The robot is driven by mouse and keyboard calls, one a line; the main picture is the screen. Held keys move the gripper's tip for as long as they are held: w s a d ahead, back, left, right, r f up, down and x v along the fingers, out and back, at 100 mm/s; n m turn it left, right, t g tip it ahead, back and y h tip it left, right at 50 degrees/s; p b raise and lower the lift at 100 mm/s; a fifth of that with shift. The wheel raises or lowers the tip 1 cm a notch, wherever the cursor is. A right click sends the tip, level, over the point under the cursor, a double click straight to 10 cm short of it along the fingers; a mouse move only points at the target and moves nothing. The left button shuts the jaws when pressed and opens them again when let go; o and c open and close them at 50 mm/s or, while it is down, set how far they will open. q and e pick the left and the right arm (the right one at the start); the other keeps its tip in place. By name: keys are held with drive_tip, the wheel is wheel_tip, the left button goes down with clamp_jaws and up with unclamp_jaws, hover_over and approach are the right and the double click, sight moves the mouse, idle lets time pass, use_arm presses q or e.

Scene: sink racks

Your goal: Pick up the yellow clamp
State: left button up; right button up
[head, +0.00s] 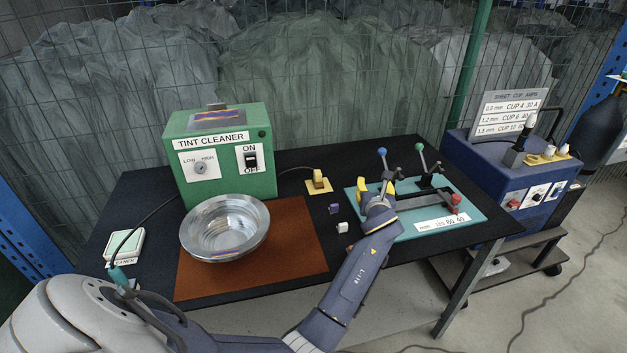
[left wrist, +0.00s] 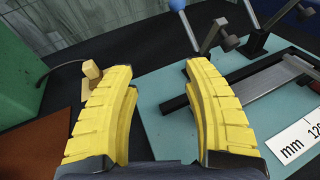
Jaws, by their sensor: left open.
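The yellow clamp (head: 319,180) is a small yellow block on a flat yellow plate, on the black table right of the green machine. It also shows in the left wrist view (left wrist: 92,70), at the upper left, partly behind the left finger. My left gripper (head: 375,189) has thick yellow fingers and is over the teal board, to the right of the clamp. In the left wrist view the fingers (left wrist: 160,70) are spread wide with nothing between them. The clamp is outside the fingers and apart from them. My right gripper is not in view.
The teal board (head: 465,206) carries toggle clamps with blue and green knobs (head: 420,147). Purple (head: 334,209) and white (head: 342,228) small blocks stand left of my arm. A metal bowl (head: 224,228) rests on the brown mat (head: 300,255). A black cable (head: 292,169) runs to the clamp.

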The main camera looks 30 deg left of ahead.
use_arm(q)
drive_tip(key=s+a+f+n+g+y, duration=0.2)
drive_tip(key=s+a+n+g, duration=0.35)
drive_tip(key=a, duration=0.75)
drive_tip(key=m+t, duration=0.2)
approach(319, 176)
drive_tip(key=shift+n+g, duration=0.25)
drive_tip(key=x, duration=0.5)
drive_tip(key=shift+s+a, duration=0.1)
drive_tip(key=shift+x, duration=3.2)
drive_tip(key=shift+r, duration=0.2)
clamp_jaws()
